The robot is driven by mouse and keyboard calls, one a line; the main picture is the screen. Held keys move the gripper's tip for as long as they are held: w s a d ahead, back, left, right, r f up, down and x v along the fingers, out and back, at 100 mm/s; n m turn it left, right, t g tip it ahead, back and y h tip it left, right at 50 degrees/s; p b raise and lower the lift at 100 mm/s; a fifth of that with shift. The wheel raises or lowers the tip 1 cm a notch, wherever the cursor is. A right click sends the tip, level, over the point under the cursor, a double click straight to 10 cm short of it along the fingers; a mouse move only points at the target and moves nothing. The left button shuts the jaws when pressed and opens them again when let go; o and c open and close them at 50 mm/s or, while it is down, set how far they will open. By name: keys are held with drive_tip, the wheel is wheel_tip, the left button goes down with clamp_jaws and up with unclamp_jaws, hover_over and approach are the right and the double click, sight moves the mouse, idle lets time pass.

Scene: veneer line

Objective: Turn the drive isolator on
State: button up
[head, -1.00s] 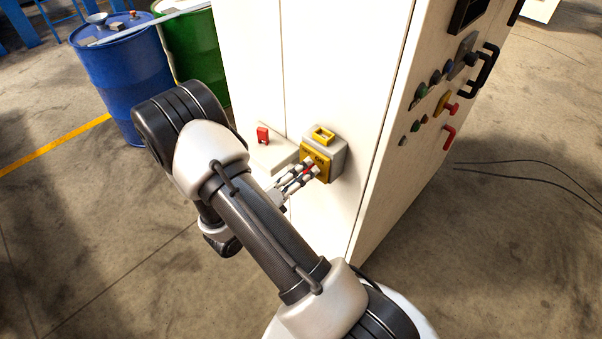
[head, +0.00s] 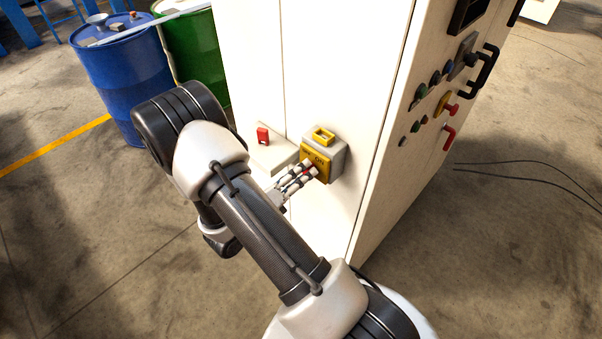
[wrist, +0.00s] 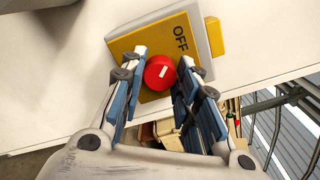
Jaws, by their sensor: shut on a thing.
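The drive isolator is a grey box with a yellow front plate (head: 320,159) on the side of the white cabinet. In the head view the plate shows the word ON. In the wrist view the yellow plate (wrist: 153,45) shows the word OFF beside a round red knob (wrist: 160,73) with a short white mark. Which word the mark points to I cannot tell. My gripper (head: 309,169) is at the plate, its fingers shut on the red knob from both sides. It also shows in the wrist view (wrist: 163,76). The fingers mostly hide the knob in the head view.
A smaller box with a red part (head: 263,135) sits left of the isolator. The cabinet's right face carries buttons and a black handle (head: 483,71). A blue drum (head: 122,70) and a green drum (head: 196,50) stand behind at left. Cables lie on the floor at right.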

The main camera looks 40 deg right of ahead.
drive_tip(key=m+b, duration=0.2)
drive_tip(key=m, duration=0.6)
drive_tip(key=shift+f+m+b, duration=0.1)
drive_tip(key=shift+m+b, duration=0.2)
drive_tip(key=shift+b, duration=0.05)
drive_tip(key=m+b, duration=0.3)
drive_tip(key=m, duration=0.2)
drive_tip(key=shift+s+m+b, duration=0.1)
drive_tip(key=shift+m+b, duration=1.2)
drive_tip(key=shift+m, duration=0.8)
drive_tip(key=o, duration=1.1)
